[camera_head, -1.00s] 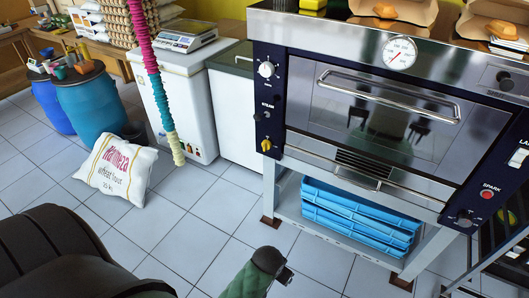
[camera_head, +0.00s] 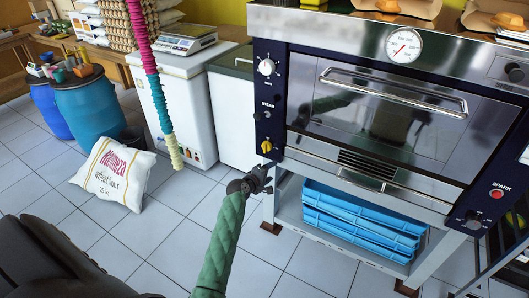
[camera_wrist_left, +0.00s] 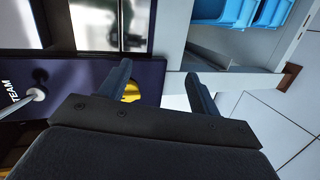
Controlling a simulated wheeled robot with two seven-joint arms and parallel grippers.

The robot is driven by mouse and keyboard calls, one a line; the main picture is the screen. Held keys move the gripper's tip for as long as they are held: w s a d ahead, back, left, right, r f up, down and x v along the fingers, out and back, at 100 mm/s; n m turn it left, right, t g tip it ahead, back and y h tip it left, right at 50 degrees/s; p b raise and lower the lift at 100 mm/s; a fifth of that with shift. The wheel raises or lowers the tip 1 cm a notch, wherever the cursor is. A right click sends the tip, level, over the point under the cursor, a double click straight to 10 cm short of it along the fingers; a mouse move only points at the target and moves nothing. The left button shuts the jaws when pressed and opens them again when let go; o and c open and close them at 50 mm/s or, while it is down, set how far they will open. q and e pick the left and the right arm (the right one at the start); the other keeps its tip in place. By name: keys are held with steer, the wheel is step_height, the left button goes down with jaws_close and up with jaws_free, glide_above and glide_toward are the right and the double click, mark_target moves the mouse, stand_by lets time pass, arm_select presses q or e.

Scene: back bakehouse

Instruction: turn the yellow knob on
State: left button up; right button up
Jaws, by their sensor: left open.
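The yellow knob (camera_head: 266,146) sits low on the dark blue panel (camera_head: 267,95) at the left of the oven front. Its exact turn angle is too small to read. My left gripper (camera_head: 262,176) is open and empty just below the knob in the head view, on the near side of the panel. In the left wrist view the gripper's spread fingers (camera_wrist_left: 158,75) point toward the panel, and the yellow knob (camera_wrist_left: 132,92) shows partly behind one finger. No touch between finger and knob is clear. My right gripper is not in view.
A white dial (camera_head: 266,68) and the STEAM switch (camera_head: 262,115) sit above the yellow knob. The oven door handle (camera_head: 395,92) juts out to the right. Blue crates (camera_head: 360,222) rest on the shelf below. A flour sack (camera_head: 113,174) lies on the floor at left.

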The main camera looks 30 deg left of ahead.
mark_target(265, 150)
arm_select(q)
steer(key=a+r+n+t+y, duration=0.3)
steer(key=a+n+y, duration=0.25)
steer(key=n, duration=0.75)
steer(key=shift+h, duration=0.45)
steer(key=shift+w+a+f, duration=0.1)
steer(key=shift+w+a, duration=0.2)
steer(key=shift+w, duration=1.1)
steer(key=shift+w+a+f, duration=0.1)
steer(key=shift+w+a, duration=0.15)
steer(key=shift+w, duration=1.15)
steer(key=shift+w+a, duration=0.3)
steer(key=shift+w, duration=1.1)
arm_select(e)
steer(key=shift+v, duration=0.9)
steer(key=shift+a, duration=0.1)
arm_select(q)
steer(key=c, duration=1)
steer(key=shift+o, duration=0.2)
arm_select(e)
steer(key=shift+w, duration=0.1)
